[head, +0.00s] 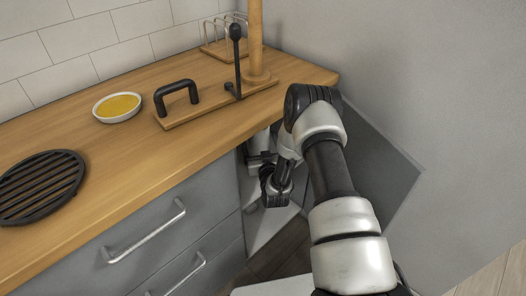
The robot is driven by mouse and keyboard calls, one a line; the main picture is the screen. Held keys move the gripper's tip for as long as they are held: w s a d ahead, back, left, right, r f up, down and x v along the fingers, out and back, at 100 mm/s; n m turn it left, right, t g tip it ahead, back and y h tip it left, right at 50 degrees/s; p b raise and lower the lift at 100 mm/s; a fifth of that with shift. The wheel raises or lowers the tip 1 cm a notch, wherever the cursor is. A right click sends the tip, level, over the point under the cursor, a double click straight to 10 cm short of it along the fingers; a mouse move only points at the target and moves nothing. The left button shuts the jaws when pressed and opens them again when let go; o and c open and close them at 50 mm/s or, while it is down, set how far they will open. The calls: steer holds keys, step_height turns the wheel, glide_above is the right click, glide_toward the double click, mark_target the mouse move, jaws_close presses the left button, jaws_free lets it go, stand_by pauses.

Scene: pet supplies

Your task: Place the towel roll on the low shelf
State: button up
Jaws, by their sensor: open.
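My arm reaches over the right end of the counter and down into a grey recess below it. My gripper (262,160) is partly visible in the recess, small and shadowed; it is open. A pale upright shape (259,141) just above it, under the counter edge, may be the towel roll. I cannot tell whether the two touch. A pale low surface (268,226) lies below my wrist and may be the low shelf; my arm hides part of the recess.
The wooden counter (60,130) holds a bowl of yellow contents (117,107), a black trivet (40,187), a wooden board with black handle (176,96), a wooden post (255,40) and a wire rack (222,45). A grey panel (390,165) stands right of my arm. Drawer handles (147,232) project in front.

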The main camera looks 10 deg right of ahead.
steer(key=s+p, duration=0.1)
steer(key=s, duration=0.8)
steer(key=shift+s+p, duration=0.4)
